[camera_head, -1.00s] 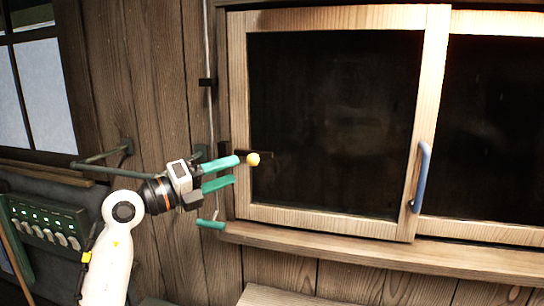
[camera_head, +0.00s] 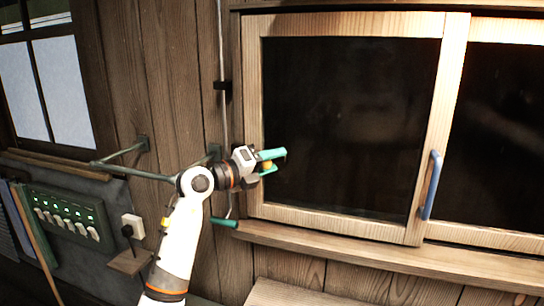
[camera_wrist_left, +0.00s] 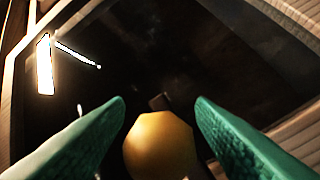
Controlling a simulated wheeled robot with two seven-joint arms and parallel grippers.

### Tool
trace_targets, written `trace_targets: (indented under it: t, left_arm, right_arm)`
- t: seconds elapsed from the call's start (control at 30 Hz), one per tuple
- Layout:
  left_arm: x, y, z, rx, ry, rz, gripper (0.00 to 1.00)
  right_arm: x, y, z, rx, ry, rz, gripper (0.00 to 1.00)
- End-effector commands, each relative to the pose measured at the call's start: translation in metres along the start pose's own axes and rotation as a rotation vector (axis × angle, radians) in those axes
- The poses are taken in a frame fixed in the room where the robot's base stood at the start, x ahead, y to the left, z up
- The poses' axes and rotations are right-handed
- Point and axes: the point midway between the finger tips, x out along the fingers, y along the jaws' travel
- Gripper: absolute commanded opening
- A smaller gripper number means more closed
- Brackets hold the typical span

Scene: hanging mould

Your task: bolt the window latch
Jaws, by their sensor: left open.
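The window latch shows as a yellow knob (camera_head: 267,165) at the left side of the wood-framed window (camera_head: 340,24). In the left wrist view the round yellow knob (camera_wrist_left: 160,146) is large, between the two green fingers, with a short dark piece behind it. My left gripper (camera_head: 280,161) is open around the knob, with one finger on each side. Gaps show beside the knob in the left wrist view, where the gripper (camera_wrist_left: 161,103) holds nothing. The latch's bar is mostly hidden by the gripper. My right gripper is not in view.
A blue handle (camera_head: 431,186) is on the window's middle upright. A wooden sill (camera_head: 380,254) runs below. A thin rod with a green grip (camera_head: 224,222) hangs left of the frame. A green panel of switches (camera_head: 68,216) is at lower left.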

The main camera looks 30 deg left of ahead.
Motion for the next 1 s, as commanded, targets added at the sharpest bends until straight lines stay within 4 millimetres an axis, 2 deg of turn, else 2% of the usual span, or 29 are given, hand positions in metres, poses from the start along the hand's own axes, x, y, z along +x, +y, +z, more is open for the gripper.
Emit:
trace_targets:
  t: [0.33, 0.63, 0.77, 1.0]
  left_arm:
    - [0.004, 0.0, 0.001, 0.001, -0.001, 0.0, 0.48]
    - [0.004, 0.0, 0.001, 0.001, -0.001, 0.0, 0.0]
    - [0.003, -0.001, 0.0, 0.001, -0.001, 0.0, 0.0]
    - [-0.015, -0.018, -0.023, 0.004, 0.001, -0.003, 0.0]
  right_arm:
    - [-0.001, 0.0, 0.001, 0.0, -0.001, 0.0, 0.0]
    - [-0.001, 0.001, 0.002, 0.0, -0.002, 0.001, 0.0]
    - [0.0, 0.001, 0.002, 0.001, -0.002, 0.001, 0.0]
    - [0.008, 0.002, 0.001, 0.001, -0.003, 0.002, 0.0]
